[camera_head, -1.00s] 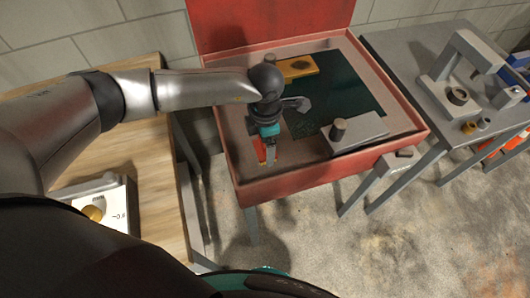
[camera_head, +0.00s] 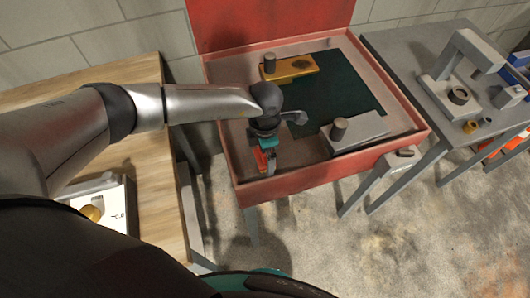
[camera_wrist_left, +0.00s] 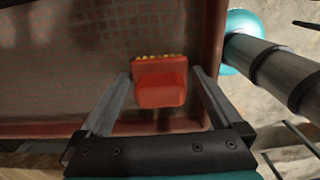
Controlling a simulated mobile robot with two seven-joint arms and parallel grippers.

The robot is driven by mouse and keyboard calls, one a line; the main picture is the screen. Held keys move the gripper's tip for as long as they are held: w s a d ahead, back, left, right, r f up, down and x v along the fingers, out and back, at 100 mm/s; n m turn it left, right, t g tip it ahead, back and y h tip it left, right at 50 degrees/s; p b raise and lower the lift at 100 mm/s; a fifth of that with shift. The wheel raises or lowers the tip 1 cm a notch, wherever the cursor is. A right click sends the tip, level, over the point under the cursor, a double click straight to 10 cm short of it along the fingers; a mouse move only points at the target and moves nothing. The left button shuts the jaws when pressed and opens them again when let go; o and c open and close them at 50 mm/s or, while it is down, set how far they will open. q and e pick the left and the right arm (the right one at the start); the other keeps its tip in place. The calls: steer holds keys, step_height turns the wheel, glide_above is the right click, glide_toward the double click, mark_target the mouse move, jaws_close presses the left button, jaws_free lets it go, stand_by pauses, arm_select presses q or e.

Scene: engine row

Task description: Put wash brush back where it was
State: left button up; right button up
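The wash brush (camera_head: 262,161) is a small red block with a yellowish bristle edge. In the head view my left gripper (camera_head: 267,160) points down at the front left part of the red wash basin (camera_head: 330,177), with the brush low near the front wall. I cannot tell whether the brush touches the basin floor. My right gripper is not in view.
A yellow block with a dark knob (camera_head: 290,69) and a grey plate with a knob (camera_head: 359,131) lie in the basin by a dark green mat (camera_head: 335,92). A wooden table (camera_head: 150,165) with a gauge stands left. A grey table (camera_head: 400,55) with a press stands right.

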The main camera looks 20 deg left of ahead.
arm_select(q)
step_height(320, 180, up, 12)
steer(key=shift+r+p, duration=0.15)
steer(key=shift+p, duration=0.2)
stand_by(2.5)
